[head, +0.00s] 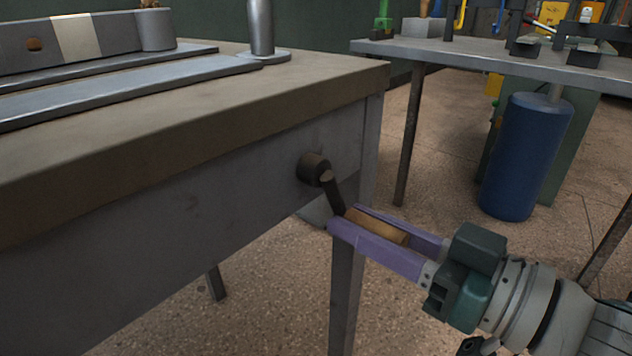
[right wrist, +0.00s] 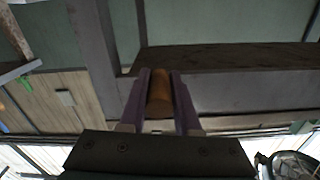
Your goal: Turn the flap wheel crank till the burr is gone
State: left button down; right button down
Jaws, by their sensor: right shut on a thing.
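The crank (head: 331,189) sticks out of the apron of the near table, below its right end. Its dark arm slants down and right from a round hub to a wooden handle (head: 384,229). My right gripper (head: 350,218) is shut on the wooden handle, with a purple finger on each side. In the right wrist view the brown handle (right wrist: 160,95) lies between the two fingers. On the table top a grey metal bar (head: 70,42) stands at the left, with a paler band and a brown spot on it. I cannot tell whether the spot is the burr. The flap wheel is not identifiable. My left gripper is out of view.
A flat metal rail (head: 130,90) and an upright post (head: 262,28) stand on the near table (head: 190,125). A second table (head: 480,58) with tools stands at the back right, a blue cylinder (head: 525,155) beneath it. The floor between the tables is open.

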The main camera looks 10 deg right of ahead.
jog(key=shift+w+d+r+n, duration=0.2)
jog(key=shift+r+n, duration=0.1)
jog(key=shift+r, duration=0.05)
dwell(0.6)
jog(key=shift+w+d+r+n+p, duration=0.2)
jog(key=shift+r+n+p, duration=1.3)
jog(key=shift+n, duration=1.85)
jog(key=shift+w+d+r+n+p, duration=0.2)
jog(key=shift+r+n+p, duration=1.25)
jog(key=shift+n, duration=1.85)
jog(key=shift+w+d+r+n+p, duration=0.2)
jog(key=shift+r+n+p, duration=0.7)
jog(key=shift+r+n, duration=1.8)
jog(key=shift+s+f+n, duration=0.1)
jog(key=shift+f+n, duration=0.6)
jog(key=shift+n, duration=0.05)
